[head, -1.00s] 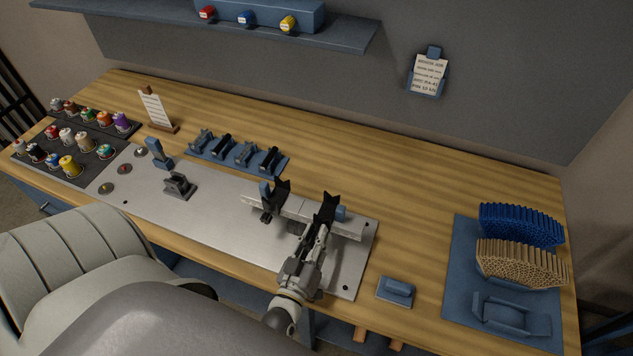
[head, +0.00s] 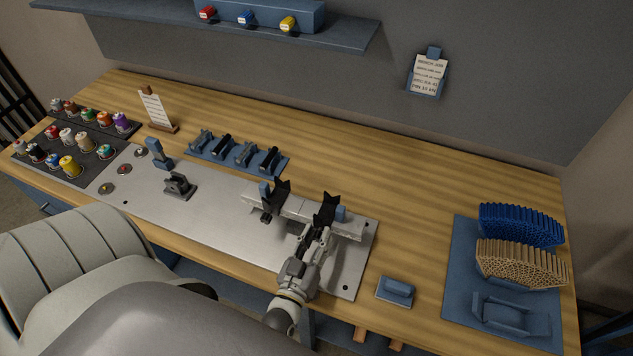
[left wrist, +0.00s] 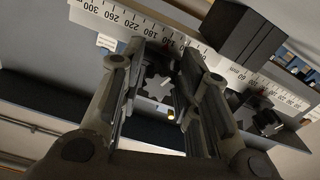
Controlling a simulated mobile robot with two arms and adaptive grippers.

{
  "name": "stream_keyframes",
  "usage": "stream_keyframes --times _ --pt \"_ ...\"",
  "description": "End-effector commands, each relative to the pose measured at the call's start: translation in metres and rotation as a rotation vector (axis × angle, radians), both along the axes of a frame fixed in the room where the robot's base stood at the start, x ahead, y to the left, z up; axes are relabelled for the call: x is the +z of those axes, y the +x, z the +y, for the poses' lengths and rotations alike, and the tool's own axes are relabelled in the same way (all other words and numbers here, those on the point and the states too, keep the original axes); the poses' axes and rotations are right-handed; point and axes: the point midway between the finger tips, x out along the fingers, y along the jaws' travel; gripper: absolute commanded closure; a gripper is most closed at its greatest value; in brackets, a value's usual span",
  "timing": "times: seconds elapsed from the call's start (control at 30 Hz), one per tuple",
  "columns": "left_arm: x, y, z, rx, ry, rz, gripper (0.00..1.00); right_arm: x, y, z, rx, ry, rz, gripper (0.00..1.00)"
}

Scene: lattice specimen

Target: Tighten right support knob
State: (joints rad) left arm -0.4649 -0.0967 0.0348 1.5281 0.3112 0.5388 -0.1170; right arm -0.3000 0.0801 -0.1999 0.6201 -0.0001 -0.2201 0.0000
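The right support (head: 327,208) is a black V-topped block on the pale scale rail (head: 352,232). The left support (head: 279,192) stands further left on the same rail. My left gripper (head: 316,236) is in front of the right support, at the rail's front side. In the left wrist view a dark star-shaped knob (left wrist: 157,86) lies between the two fingers, with narrow gaps on both sides. The fingers look open around it, not pressed on it. The head view hides this knob behind my gripper. My right gripper is out of view.
A metal plate (head: 225,225) lies under the rail. A blue cradle tray (head: 281,169) stands behind it. Spools (head: 68,165) stand at the far left.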

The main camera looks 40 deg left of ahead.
Motion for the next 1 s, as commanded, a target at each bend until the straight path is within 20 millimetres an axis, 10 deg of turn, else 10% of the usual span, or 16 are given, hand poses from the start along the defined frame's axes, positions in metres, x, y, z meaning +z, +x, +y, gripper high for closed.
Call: stream_keyframes --times 0.47,1.0 --pt "0.001 -0.006 -0.001 0.001 0.0 -0.004 0.54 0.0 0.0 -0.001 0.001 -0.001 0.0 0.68" --pt "0.001 -0.102 -0.024 0.0 -0.002 -0.001 0.54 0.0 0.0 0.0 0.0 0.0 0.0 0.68"
